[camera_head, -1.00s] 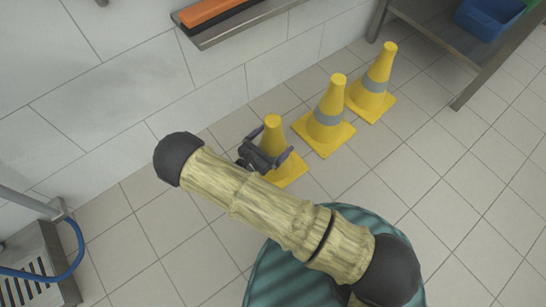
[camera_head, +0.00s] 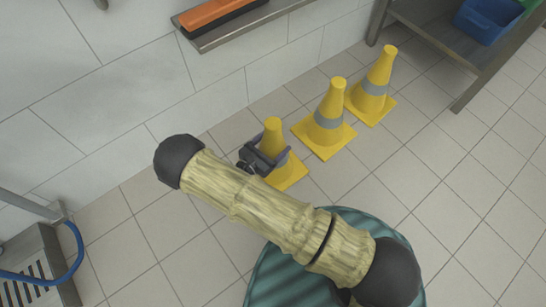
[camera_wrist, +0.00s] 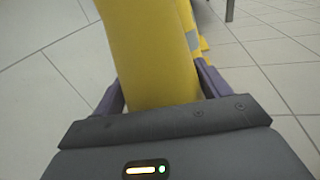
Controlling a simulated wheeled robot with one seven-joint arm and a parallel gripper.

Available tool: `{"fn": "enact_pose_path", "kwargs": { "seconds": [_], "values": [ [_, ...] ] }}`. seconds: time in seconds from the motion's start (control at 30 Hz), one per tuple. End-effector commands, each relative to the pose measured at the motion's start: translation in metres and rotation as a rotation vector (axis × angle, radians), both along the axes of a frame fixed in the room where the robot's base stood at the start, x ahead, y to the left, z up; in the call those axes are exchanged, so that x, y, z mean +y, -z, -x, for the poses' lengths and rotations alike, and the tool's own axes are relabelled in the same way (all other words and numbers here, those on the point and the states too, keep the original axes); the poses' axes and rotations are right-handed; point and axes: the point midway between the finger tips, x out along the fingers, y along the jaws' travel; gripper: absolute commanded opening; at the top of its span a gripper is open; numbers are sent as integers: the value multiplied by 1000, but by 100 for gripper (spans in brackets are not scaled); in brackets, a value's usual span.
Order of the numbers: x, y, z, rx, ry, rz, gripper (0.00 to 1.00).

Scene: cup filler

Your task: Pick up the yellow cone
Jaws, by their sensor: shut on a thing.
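Three yellow cones with grey bands stand in a row on the tiled floor by the wall. My gripper (camera_head: 272,156) is at the nearest cone (camera_head: 273,132), with one finger on each side of its upper body. That cone stands upright, its square base on the floor; its band is hidden behind the gripper. In the wrist view the cone's yellow body (camera_wrist: 150,55) fills the space between the purple fingers, and the gripper (camera_wrist: 160,95) is shut on it. The middle cone (camera_head: 331,100) and the far cone (camera_head: 379,75) stand apart, up and to the right.
A metal wall shelf (camera_head: 235,30) holding an orange-and-black item is above the cones. A metal table (camera_head: 440,50) with a blue bin (camera_head: 487,22) is at the upper right. A grated metal unit (camera_head: 40,262) with a blue hose is at lower left. Floor on the right is clear.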

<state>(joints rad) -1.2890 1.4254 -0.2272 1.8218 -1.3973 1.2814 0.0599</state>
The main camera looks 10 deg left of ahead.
Motion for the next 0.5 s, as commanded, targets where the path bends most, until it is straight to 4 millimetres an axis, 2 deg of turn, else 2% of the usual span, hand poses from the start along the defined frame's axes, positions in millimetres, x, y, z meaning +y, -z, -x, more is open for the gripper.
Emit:
{"fn": "enact_pose_path", "kwargs": {
  "seconds": [0.27,0.5],
  "values": [
    [0,-3,0,-2,-1,0,21],
    [0,-26,0,-3,-1,1,21]
  ]
}}
